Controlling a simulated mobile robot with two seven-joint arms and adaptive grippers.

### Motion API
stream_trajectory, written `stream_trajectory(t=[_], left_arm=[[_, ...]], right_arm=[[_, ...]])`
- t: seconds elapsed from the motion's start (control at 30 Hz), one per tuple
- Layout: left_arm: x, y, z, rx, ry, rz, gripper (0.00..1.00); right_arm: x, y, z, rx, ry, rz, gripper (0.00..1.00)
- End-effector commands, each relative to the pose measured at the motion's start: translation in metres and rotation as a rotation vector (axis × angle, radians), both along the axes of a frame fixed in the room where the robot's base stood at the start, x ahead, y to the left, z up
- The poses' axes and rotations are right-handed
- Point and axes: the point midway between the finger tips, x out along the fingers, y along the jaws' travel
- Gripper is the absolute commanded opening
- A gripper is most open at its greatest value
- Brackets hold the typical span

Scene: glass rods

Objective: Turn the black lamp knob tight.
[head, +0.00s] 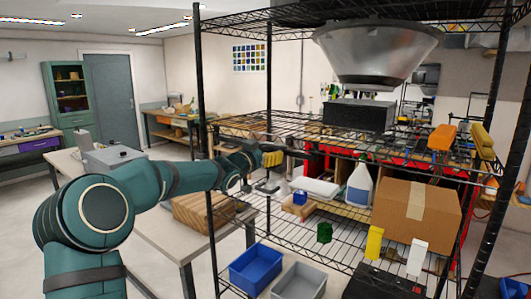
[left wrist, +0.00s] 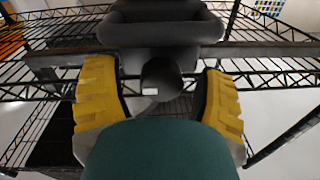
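In the left wrist view, the black lamp knob (left wrist: 161,77) is a dark round cylinder with a small white mark at its lower edge. It sits in front of a dark housing (left wrist: 160,30). My left gripper (left wrist: 160,92) is open, one yellow finger on each side of the knob with a visible gap to each. In the head view, my left gripper (head: 271,160) is at the left part of the wire shelf, beside a short dark bar (head: 296,153). The knob cannot be made out there. My right gripper is not in view.
A black wire shelf (head: 203,75) surrounds the work area, its posts close to my arm. It carries a cardboard box (head: 440,215), a white jug (head: 359,186), a black box (head: 358,115) and a large metal hood (head: 375,50). Blue (head: 257,268) and grey (head: 299,281) bins stand low.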

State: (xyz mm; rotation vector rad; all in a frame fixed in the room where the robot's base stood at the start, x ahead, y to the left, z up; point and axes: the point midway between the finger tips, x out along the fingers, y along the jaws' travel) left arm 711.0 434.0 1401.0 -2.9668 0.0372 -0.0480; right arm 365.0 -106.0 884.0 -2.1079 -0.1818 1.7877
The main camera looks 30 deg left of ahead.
Motion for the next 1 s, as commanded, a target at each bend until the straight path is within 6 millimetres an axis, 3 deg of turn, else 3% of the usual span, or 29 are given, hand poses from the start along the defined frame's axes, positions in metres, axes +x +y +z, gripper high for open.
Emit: stream_trajectory(t=[0.27, 0.7, 1.0], left_arm=[[-0.010, 0.001, -0.001, 0.002, 0.003, 0.002, 0.70], [-0.089, 0.003, -0.002, 0.003, 0.001, 0.003, 0.70], [-0.118, 0.004, -0.003, 0.001, 0.000, 0.001, 0.70]], right_arm=[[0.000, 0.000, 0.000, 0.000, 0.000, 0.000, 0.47], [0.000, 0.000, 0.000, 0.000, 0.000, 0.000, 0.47], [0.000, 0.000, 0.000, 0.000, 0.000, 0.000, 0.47]])
